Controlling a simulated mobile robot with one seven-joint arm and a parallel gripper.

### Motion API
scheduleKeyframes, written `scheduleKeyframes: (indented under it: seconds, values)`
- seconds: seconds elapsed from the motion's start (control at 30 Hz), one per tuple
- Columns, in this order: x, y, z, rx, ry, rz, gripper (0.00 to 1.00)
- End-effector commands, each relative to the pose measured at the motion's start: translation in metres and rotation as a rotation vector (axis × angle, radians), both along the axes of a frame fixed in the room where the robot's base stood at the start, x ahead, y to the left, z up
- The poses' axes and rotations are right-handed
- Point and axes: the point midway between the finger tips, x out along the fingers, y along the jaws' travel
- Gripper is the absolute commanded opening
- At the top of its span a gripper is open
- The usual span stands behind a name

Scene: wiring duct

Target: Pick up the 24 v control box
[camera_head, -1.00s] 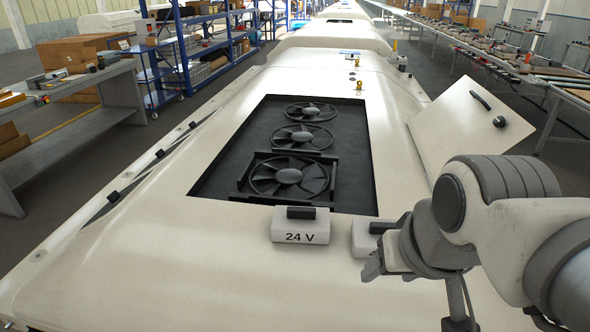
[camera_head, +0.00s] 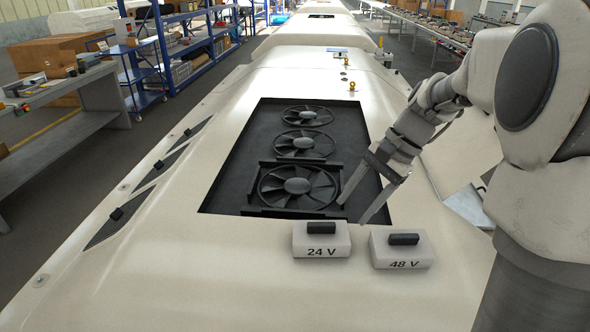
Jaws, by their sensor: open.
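The 24 V control box (camera_head: 321,241) is a small white box with a black handle on top and "24 V" on its front face. It sits on the cream roof surface, just in front of the dark fan recess. My gripper (camera_head: 358,212) is open and empty, with its two fingers pointing down and left. In the picture its fingertips are above and to the right of the 24 V box, apart from it. The box is fully visible.
A similar white 48 V box (camera_head: 402,250) with a black handle stands right of the 24 V box, with a narrow gap between. The recess (camera_head: 232,190) holds several black fans. The roof surface (camera_head: 200,270) left of the boxes is clear.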

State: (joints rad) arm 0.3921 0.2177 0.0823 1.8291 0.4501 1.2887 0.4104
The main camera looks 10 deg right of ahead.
Motion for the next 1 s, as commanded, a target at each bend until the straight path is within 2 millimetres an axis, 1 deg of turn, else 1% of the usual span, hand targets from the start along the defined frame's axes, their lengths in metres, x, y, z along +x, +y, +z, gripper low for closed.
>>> scheduleKeyframes:
  seconds: [0.03, 0.2, 0.37, 0.5, 0.63, 0.8, 0.9, 1.0]
  values:
    - [0.01, -0.007, -0.004, 0.04, 0.036, -0.039, 0.6]
    - [0.039, -0.026, -0.019, 0.169, 0.138, -0.163, 0.6]
    - [0.062, -0.047, -0.037, 0.299, 0.231, -0.276, 0.6]
    - [0.079, -0.067, -0.055, 0.414, 0.308, -0.372, 0.6]
    - [0.09, -0.087, -0.072, 0.521, 0.374, -0.453, 0.6]
    - [0.099, -0.107, -0.091, 0.632, 0.434, -0.529, 0.6]
    - [0.101, -0.114, -0.097, 0.673, 0.455, -0.555, 0.6]
    - [0.102, -0.117, -0.101, 0.695, 0.468, -0.568, 0.6]
